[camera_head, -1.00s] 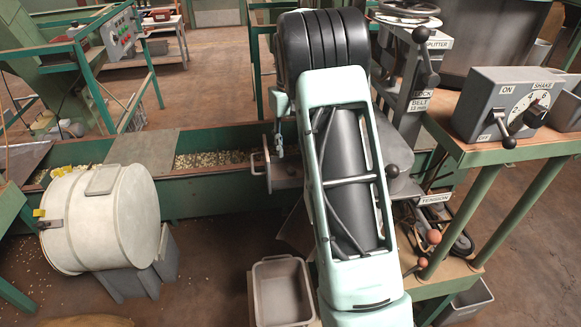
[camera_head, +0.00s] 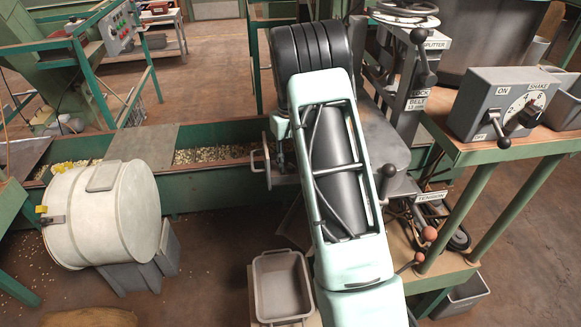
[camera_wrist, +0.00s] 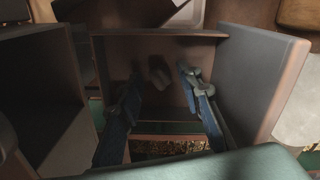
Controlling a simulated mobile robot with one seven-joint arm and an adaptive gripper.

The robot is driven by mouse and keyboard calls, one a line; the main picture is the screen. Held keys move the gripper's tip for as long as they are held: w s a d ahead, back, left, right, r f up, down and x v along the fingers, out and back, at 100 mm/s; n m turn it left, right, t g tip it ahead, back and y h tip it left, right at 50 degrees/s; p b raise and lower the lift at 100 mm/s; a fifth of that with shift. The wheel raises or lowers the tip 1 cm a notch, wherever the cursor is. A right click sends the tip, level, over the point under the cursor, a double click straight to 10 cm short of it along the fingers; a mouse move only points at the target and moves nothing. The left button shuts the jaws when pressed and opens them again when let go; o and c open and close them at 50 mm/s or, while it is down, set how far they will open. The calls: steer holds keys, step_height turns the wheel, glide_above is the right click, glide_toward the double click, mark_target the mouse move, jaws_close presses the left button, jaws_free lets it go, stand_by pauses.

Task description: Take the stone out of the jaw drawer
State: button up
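In the wrist view my gripper (camera_wrist: 158,92) is open, with its two blue-grey fingers well apart and pointing into a brown, box-like space. This looks like the jaw drawer, with a back wall (camera_wrist: 120,48) and a dark right wall (camera_wrist: 240,80). A small grey lump (camera_wrist: 158,74), likely the stone, shows between and beyond the fingertips, apart from both. The light is dim, so its depth below the fingers is hard to tell. In the head view my arm hides the gripper's fingers and the drawer's inside.
A grey open bin (camera_head: 282,285) stands in front, left of my arm. A white drum (camera_head: 100,215) lies at left before a green trough (camera_head: 205,190) of nuts. At right are a lever post (camera_head: 420,75) and a switch box (camera_head: 495,105) on a green-legged table.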

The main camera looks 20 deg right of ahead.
steer(key=c, duration=0.7)
